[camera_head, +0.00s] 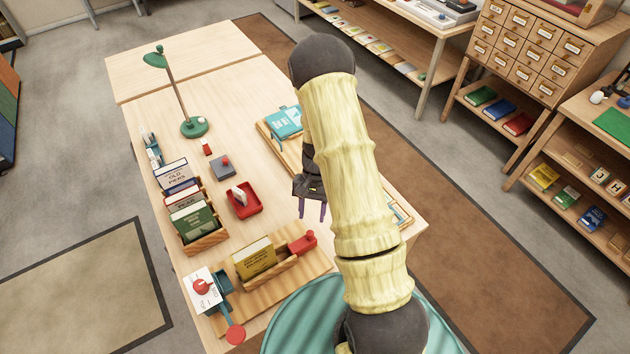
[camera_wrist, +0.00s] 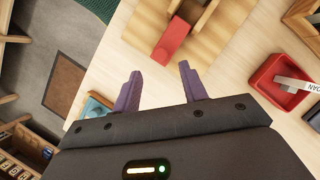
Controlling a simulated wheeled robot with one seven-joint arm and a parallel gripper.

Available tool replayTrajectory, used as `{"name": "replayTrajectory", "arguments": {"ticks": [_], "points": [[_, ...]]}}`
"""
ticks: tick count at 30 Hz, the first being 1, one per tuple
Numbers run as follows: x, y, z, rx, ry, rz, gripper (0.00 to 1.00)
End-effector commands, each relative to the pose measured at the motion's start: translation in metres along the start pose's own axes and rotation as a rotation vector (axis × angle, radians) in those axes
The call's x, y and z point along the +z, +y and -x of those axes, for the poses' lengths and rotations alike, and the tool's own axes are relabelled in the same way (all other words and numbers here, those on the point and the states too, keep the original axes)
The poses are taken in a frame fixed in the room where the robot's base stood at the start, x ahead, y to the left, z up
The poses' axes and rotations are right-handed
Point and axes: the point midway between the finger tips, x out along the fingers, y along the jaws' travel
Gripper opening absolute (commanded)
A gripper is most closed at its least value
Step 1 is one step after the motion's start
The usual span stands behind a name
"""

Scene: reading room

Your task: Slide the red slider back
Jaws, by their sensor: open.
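The red slider (camera_head: 302,243) is a small red block with a round knob, at the right end of a wooden rail on a striped wooden board (camera_head: 235,303). A yellow book (camera_head: 254,258) stands in the rail to its left. In the wrist view the red slider (camera_wrist: 172,42) lies just beyond my fingertips, between their lines. My gripper (camera_head: 312,212) has its two purple fingers apart and empty, above the table and apart from the slider. The open fingers also show in the wrist view (camera_wrist: 161,74).
A red-knobbed lever device (camera_head: 205,289) is at the board's left. A green lamp (camera_head: 194,127) stands farther back.

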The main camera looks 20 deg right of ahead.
Motion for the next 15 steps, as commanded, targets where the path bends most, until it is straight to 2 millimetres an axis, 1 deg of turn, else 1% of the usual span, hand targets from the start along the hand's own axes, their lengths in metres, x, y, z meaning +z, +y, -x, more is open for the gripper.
{"name": "replayTrajectory", "arguments": {"ticks": [1,12,15], "points": [[-0.002,-0.001,0.009,-0.003,0.006,0.001,0.43],[-0.002,0.0,0.082,-0.001,0.006,0.001,0.43],[-0.002,-0.001,0.097,-0.002,0.005,0.0,0.43]]}}
